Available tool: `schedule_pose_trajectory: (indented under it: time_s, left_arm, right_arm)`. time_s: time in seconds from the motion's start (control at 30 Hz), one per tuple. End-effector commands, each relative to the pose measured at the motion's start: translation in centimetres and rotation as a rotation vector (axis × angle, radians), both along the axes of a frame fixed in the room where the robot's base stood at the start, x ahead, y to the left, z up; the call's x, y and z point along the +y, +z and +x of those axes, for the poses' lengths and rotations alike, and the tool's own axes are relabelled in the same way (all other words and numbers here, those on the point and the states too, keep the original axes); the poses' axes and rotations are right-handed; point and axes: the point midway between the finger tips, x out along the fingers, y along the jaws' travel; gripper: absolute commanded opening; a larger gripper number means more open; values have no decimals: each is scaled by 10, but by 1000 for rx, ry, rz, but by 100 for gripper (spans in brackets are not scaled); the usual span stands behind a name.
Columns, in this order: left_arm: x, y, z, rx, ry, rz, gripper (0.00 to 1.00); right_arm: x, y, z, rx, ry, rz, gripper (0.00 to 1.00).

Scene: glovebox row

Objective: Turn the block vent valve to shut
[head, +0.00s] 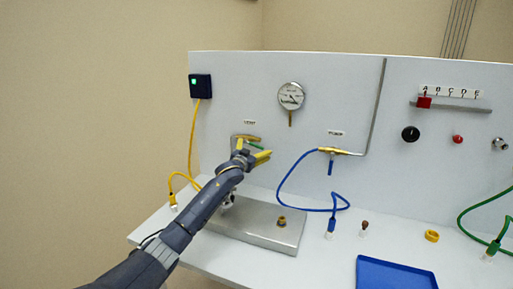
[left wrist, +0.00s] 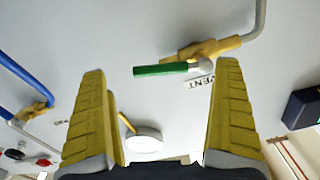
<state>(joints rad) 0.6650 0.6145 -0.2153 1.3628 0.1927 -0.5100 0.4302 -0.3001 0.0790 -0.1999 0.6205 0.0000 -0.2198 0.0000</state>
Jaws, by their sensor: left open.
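The block vent valve is a brass body (head: 246,138) on the white panel under a VENT label. Its green lever handle (head: 256,146) sticks out to the right, roughly along the pipe. In the left wrist view the green handle (left wrist: 160,69) and the brass body (left wrist: 208,48) show just beyond my fingertips. My left gripper (head: 254,158) is open, with its yellow fingers spread in front of the valve. The handle lies across the gap between the fingertips in the wrist view (left wrist: 164,75); I see no contact. My right gripper is not in view.
A dial gauge (head: 291,96) is above right of the vent valve. The pump valve with blue handle (head: 331,167) is to the right. A blue hose (head: 283,182) and a yellow cable (head: 191,145) hang nearby. A metal block (head: 265,231) stands on the bench below.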

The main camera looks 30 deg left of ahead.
Motion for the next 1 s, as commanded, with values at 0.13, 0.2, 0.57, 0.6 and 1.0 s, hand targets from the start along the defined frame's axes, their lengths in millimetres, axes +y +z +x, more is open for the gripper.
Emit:
schedule_pose_trajectory:
  time_s: [0.13, 0.2, 0.57, 0.6, 1.0]
  left_arm:
    - [3, 1, 15, 1, 1, -1, 99]
    - [4, 0, 20, -1, 1, -2, 99]
    - [6, 0, 31, -1, 0, 0, 99]
    - [6, 0, 32, -1, 0, 0, 99]
    - [6, 0, 31, 0, 0, 0, 78]
  right_arm:
    - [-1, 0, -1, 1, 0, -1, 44]
    - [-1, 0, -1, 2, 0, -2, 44]
    - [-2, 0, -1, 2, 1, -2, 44]
    - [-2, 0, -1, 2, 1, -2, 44]
    - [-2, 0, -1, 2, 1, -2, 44]
